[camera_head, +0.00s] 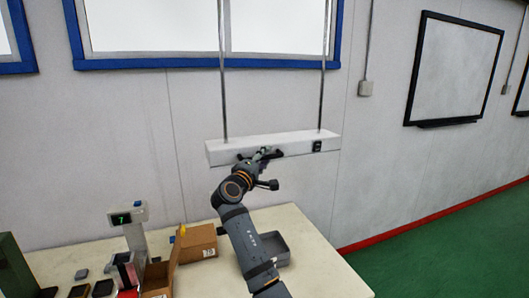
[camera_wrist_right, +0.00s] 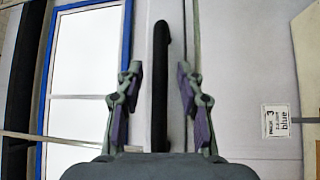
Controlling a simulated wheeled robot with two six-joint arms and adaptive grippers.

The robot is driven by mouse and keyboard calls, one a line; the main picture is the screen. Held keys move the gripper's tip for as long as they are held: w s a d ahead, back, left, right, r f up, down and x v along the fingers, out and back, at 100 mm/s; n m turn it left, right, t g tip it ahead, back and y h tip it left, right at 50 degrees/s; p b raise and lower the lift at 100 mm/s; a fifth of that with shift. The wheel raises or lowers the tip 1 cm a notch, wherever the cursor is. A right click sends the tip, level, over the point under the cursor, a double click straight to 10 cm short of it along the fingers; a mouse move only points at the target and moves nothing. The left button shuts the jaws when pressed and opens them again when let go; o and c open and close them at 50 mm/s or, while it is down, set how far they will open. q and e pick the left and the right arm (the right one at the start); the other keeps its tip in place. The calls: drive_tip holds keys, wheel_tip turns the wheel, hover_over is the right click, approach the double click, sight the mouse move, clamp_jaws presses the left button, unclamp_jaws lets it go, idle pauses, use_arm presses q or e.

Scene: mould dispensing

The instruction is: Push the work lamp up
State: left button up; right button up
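The work lamp (camera_head: 270,148) is a long white bar hanging from two thin rods in front of the wall, with a small black switch (camera_head: 317,146) near its right end. My right gripper (camera_head: 268,154) is up at the lamp's lower front, left of its middle, and partly hides it. In the right wrist view, my right gripper (camera_wrist_right: 158,85) has its two fingers spread apart. A black bar-shaped handle (camera_wrist_right: 160,85) lies between them, with a visible gap to each finger. My left gripper is not in view.
Below is a pale table (camera_head: 315,270) with a cardboard box (camera_head: 198,243), a grey tray (camera_head: 270,248), a display stand (camera_head: 130,222) and small dark items at the left. A blue-framed window is behind the lamp's rods.

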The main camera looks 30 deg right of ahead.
drive_tip(key=shift+w+d, duration=0.15)
drive_tip(key=shift+c, duration=0.4)
clamp_jaws()
